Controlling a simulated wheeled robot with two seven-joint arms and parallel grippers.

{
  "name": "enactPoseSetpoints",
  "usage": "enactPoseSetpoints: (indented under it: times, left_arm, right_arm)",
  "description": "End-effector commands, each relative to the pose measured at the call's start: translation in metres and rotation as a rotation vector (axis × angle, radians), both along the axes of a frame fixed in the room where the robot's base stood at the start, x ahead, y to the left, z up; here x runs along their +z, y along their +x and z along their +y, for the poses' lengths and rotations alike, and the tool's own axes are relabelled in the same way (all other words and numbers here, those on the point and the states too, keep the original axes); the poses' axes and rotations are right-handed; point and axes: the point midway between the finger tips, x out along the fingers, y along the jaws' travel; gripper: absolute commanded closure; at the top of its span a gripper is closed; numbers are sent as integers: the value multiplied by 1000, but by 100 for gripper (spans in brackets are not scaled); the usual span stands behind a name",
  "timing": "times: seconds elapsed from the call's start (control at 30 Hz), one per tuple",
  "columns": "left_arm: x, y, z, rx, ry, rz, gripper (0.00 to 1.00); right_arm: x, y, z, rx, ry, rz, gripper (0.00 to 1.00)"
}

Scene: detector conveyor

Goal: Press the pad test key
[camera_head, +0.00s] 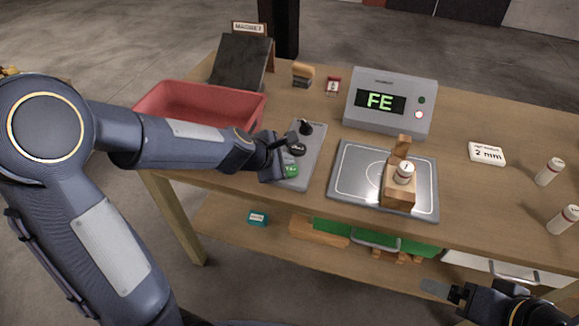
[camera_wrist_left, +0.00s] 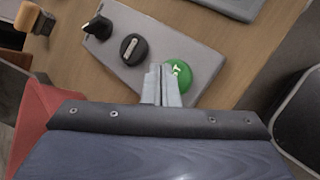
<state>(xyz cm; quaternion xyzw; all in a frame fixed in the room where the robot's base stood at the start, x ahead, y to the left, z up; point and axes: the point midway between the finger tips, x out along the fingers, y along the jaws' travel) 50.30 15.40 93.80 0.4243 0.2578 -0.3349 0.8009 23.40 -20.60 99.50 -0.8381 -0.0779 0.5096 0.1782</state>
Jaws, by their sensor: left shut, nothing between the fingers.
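A grey control panel (camera_head: 310,150) lies on the table, with a round green key (camera_head: 291,171) at its near end. In the left wrist view the green key (camera_wrist_left: 184,73) bears white lettering too small to read fully. My left gripper (camera_wrist_left: 164,74) is shut and empty, its tips overlapping the key's left edge in that view; I cannot tell if they touch it. In the head view the left gripper (camera_head: 275,168) is just left of the key. My right gripper (camera_head: 439,288) is at the lower right, away from the panel; its jaw opening is unclear.
Two black knobs (camera_wrist_left: 133,49) sit on the panel. A red bin (camera_head: 200,100) stands to the left. A grey pad (camera_head: 345,185) holds a wooden block (camera_head: 398,195) with a white cylinder (camera_head: 404,172). A display box (camera_head: 390,100) reads "FE".

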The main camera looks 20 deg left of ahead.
Motion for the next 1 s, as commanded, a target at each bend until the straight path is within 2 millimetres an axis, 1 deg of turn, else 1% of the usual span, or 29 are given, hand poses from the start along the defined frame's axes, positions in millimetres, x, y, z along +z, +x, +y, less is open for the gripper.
enactPoseSetpoints:
  times: [0.13, 0.23, 0.6, 0.67, 0.73, 1.0]
  left_arm:
    - [1, 0, 0, 1, 0, -1, 100]
    - [8, 0, 0, 1, 0, -1, 100]
    - [46, 0, 0, 0, 0, 0, 100]
    - [50, 0, 0, 0, 0, 0, 100]
    - [52, 0, 0, 0, 0, 0, 100]
    - [50, 0, 0, 0, 0, 0, 100]
  right_arm:
    - [1, 0, 0, 0, 0, 0, 11]
    - [7, 0, 0, 0, 0, 0, 11]
    - [46, 0, 0, 0, 0, 0, 11]
    - [50, 0, 0, 0, 0, 0, 11]
    - [52, 0, 0, 0, 0, 0, 11]
    - [50, 0, 0, 0, 0, 0, 11]
